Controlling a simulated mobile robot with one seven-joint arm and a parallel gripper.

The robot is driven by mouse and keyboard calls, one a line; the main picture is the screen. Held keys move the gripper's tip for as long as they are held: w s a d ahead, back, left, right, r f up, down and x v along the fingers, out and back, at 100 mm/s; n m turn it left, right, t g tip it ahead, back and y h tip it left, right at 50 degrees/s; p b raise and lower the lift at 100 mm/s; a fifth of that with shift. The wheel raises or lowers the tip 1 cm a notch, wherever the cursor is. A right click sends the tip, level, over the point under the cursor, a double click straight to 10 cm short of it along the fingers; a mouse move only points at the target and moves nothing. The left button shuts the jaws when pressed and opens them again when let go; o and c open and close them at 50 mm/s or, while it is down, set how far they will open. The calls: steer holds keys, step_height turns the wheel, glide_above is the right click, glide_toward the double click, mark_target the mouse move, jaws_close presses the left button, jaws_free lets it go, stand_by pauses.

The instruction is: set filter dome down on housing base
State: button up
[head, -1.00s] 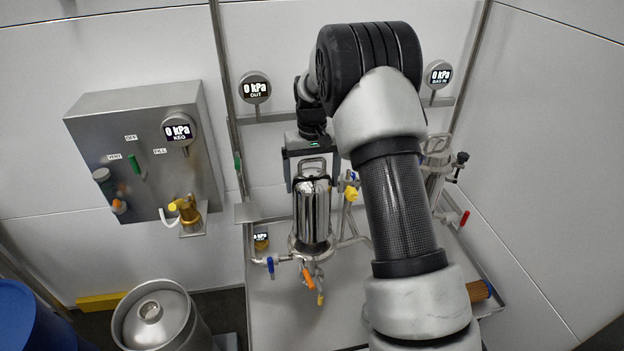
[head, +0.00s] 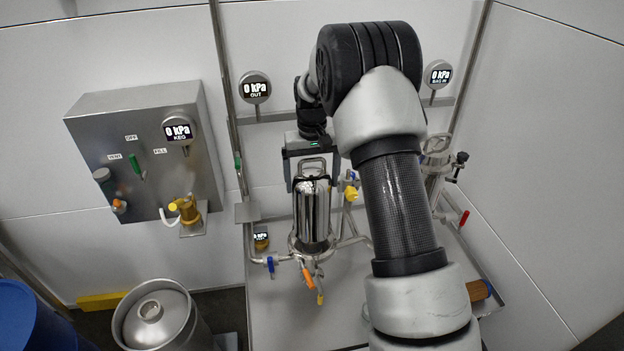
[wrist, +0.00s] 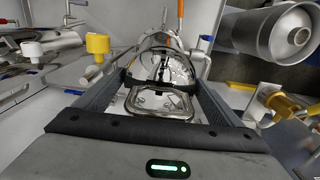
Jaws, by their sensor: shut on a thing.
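The filter dome (head: 312,212) is a polished steel cylinder with a wire handle on top. It stands upright over the housing base (head: 312,249), a steel ring with valves below it. The dome's lower rim meets the base ring in the head view; I cannot tell whether it is fully seated. My gripper (head: 311,182) reaches down from above and is shut on the dome's top, with a finger on either side of the handle. In the wrist view the fingers (wrist: 160,84) flank the handle and the shiny dome (wrist: 160,62); the base is mostly hidden behind the dome.
Blue- (head: 270,265) and orange-handled valves (head: 308,279) stick out below the base. A yellow knob (head: 351,193) is close at right. A keg (head: 155,315) stands at lower left. The front bench is clear.

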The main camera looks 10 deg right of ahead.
steer(key=shift+f+b, duration=1.35)
steer(key=shift+f, duration=0.9)
steer(key=o, duration=1.9)
steer(key=shift+f, duration=0.15)
steer(key=shift+r+p, duration=2.25)
steer(key=shift+r, duration=1.35)
